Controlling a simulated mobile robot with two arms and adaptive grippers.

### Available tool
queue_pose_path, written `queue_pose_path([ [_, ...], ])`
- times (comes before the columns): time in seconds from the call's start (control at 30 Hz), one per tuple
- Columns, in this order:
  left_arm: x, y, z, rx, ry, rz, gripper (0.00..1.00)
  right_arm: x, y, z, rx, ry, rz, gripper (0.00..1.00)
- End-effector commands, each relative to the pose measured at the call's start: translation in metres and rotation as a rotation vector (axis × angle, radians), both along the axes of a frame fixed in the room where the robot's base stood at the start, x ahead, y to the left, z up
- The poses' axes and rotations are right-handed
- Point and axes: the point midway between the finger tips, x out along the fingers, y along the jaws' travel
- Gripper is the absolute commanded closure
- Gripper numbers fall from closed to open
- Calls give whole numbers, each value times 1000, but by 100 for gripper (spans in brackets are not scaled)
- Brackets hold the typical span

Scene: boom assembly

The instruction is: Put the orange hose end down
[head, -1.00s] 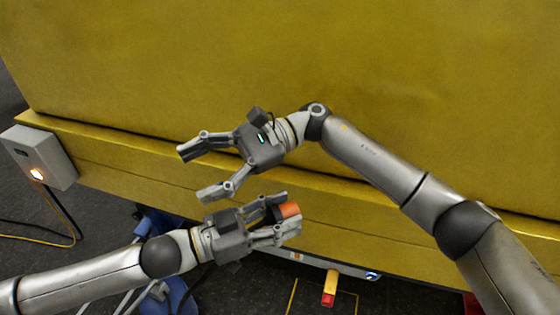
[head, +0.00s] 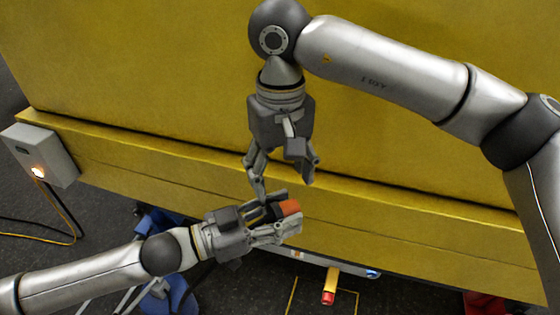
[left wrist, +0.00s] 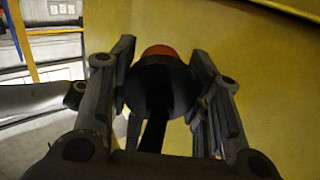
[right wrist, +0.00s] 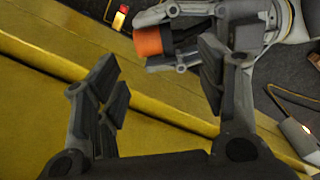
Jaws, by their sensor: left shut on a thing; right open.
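The orange hose end (head: 289,207) is a short orange piece on a black body. My left gripper (head: 276,218) is shut on it, in front of the yellow ledge. In the left wrist view the hose end's black body (left wrist: 160,90) sits between the fingers, with a red-orange tip beyond. My right gripper (head: 284,182) is open and empty, pointing down just above the left gripper. In the right wrist view the orange hose end (right wrist: 153,41) shows beyond the open right fingers (right wrist: 160,85), apart from them.
A yellow wall and ledge (head: 400,220) run across behind my grippers. A grey box (head: 42,155) with a lit lamp and cables is at the left. A red-and-yellow piece (head: 329,288) and a blue object (head: 170,290) are below.

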Motion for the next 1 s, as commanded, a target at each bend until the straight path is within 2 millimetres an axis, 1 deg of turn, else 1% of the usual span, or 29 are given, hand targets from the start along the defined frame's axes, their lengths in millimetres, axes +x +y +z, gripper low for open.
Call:
queue_pose_path([
  [0.03,0,0,1,-1,0,-1,99,-1,-1,-11,-2,4,1,36],
  [0.1,0,0,1,-1,0,-1,99,-1,0,-24,0,4,-1,36],
  [0.3,0,0,1,-1,0,-1,99,-1,0,-62,1,5,-2,36],
  [0.4,0,0,1,-1,0,-1,99,-1,0,-76,2,4,-2,36],
  [0.5,0,0,1,-1,0,-1,99,0,0,-87,1,4,-2,36],
  [0.7,0,0,1,-1,0,-1,99,0,0,-95,3,3,-2,36],
  [0.93,0,0,1,-1,0,-1,99,0,0,-95,3,3,-2,36],
  [1.0,0,0,1,-1,0,0,99,0,0,-95,3,3,-2,45],
])
